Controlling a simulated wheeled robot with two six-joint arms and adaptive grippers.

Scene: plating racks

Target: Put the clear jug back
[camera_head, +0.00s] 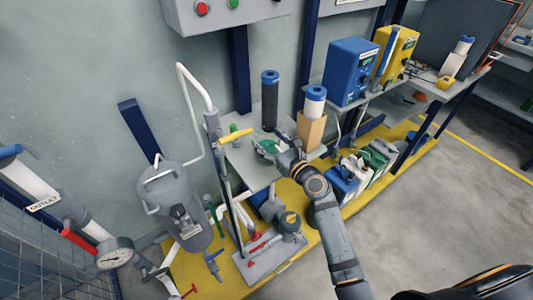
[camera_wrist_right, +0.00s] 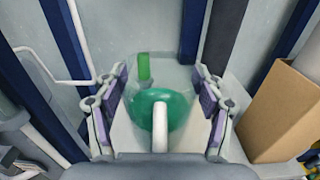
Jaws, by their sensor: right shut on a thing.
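The clear jug (camera_wrist_right: 160,108) holds green liquid and stands between the fingers of my right gripper (camera_wrist_right: 160,88) in the right wrist view. The gripper is shut on the jug's sides, and the pale handle points toward the wrist. In the head view the jug (camera_head: 264,147) is small and partly hidden by my right gripper (camera_head: 277,150). It is at the small grey shelf (camera_head: 243,168); I cannot tell whether its base touches the shelf. My left gripper is not in view.
A cardboard box (camera_head: 310,131) stands close to the right of the jug, with a white, blue-capped cartridge (camera_head: 314,103) there. A dark cartridge (camera_head: 270,102) stands behind. A yellow-handled pipe (camera_head: 236,135) is on the left. Several containers (camera_head: 345,182) stand lower right.

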